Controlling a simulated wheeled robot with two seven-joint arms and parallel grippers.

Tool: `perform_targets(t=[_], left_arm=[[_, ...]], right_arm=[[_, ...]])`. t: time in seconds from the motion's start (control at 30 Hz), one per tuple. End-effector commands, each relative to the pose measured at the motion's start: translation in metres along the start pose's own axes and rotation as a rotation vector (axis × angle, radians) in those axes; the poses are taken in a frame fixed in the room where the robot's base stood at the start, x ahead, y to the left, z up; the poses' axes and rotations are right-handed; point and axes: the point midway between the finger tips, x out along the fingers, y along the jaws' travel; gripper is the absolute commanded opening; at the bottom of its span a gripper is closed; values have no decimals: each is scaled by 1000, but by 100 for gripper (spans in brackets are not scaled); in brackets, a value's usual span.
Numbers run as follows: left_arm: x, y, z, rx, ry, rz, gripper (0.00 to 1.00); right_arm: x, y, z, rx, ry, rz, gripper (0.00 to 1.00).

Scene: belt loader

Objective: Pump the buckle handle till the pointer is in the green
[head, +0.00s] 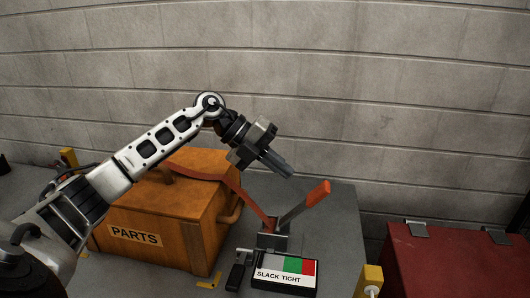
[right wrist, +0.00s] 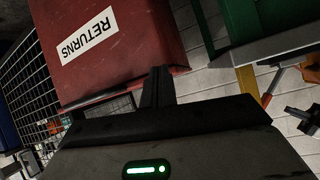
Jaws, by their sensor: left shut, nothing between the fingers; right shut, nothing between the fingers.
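The buckle (head: 272,240) stands on the grey deck at the right of the parts crate. Its grey handle slants up to the right and ends in an orange grip (head: 318,193). The gauge (head: 284,270) in front reads SLACK TIGHT, with grey, green and red zones; I cannot make out its pointer. An orange-red strap (head: 232,183) runs from the crate down to the buckle. My left gripper (head: 286,171) is shut and empty, above and left of the grip, apart from it. My right gripper (right wrist: 158,86) is shut and empty in the right wrist view.
The orange PARTS crate (head: 137,235) stands left of the buckle. A red case (head: 450,262) is at the lower right, and a grey block wall is behind. The right wrist view shows a red RETURNS box (right wrist: 105,55), a wire rack (right wrist: 45,85) and a green container (right wrist: 255,25).

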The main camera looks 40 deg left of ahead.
Motion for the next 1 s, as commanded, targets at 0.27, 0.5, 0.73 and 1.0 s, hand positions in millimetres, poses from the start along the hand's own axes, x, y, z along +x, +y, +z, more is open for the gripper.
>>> perform_targets(t=[0.27, 0.5, 0.73, 1.0], left_arm=[[50, -1, 0, -2, 2, -2, 0], [65, 0, 0, -2, 0, 0, 0], [65, 1, 0, -2, -1, 0, 0], [68, -4, 0, 2, 2, 20, 0]], right_arm=[[0, 1, -6, -11, 5, 4, 0], [1, 2, -2, -14, -7, 6, 0], [1, 2, -1, -15, -8, 6, 0], [-3, 1, -6, -19, -8, 7, 0]])
